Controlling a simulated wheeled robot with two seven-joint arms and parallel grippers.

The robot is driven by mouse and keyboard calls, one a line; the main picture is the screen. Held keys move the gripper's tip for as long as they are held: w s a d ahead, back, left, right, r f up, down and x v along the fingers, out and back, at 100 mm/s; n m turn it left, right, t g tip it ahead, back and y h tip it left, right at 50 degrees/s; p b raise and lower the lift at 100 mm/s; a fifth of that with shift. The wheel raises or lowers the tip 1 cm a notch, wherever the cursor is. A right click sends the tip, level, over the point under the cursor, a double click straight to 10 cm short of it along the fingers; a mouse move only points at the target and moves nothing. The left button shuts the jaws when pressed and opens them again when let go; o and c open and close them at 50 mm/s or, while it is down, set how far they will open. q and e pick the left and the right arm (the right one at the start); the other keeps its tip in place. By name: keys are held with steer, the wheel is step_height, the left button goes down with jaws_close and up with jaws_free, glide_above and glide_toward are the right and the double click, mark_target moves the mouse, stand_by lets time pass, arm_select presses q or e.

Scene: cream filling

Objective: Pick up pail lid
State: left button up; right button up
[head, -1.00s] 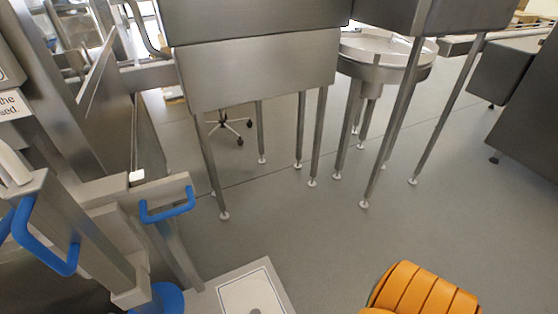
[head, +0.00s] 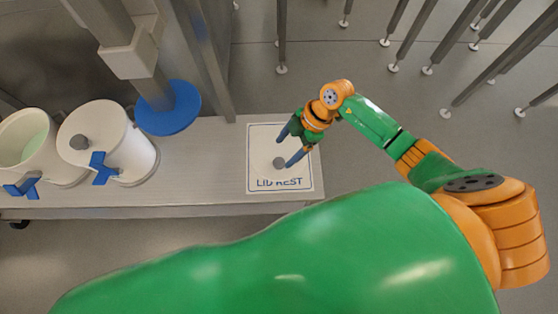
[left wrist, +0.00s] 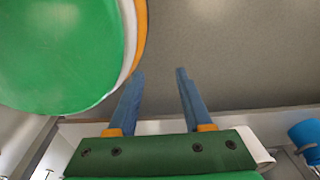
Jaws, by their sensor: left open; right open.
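A round grey knob (head: 279,162) shows on the white lid rest (head: 256,140) in the head view. A white lid under it cannot be told apart from the white surface. My right gripper (head: 287,148) is open over the lid rest, with its blue fingers spread beside the knob; contact cannot be told. The left pail (head: 40,165) is uncovered and pale green inside. The pail beside it (head: 130,160) has a white lid (head: 96,120) with a grey knob. My left gripper (left wrist: 160,74) is open and empty in the left wrist view, over grey floor.
The pails and lid rest stand on a long grey bench (head: 205,160). A blue disc (head: 168,108) on a metal column hangs between the pails and the lid rest. Metal legs (head: 281,40) stand on the floor behind. My large green arm link covers the lower foreground.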

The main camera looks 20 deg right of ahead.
mark_target(279, 162)
steer(key=shift+w+d+f+h, duration=0.1)
steer(key=shift+d+f+h, duration=0.3)
steer(key=shift+d+f, duration=0.25)
steer(key=b+x, duration=0.1)
steer(key=x, duration=0.1)
steer(key=b+x, duration=0.1)
steer(key=x, duration=0.2)
steer(key=shift+a+f, duration=0.15)
steer(key=shift+a, duration=0.3)
steer(key=shift+a+f+b, duration=0.15)
steer(key=shift+f+b, duration=0.1)
steer(key=shift+b, duration=0.05)
jaws_close()
arm_select(q)
steer(key=f, duration=0.1)
steer(key=w+a+f, duration=0.1)
steer(key=f, duration=0.1)
steer(key=shift+w+a, duration=0.25)
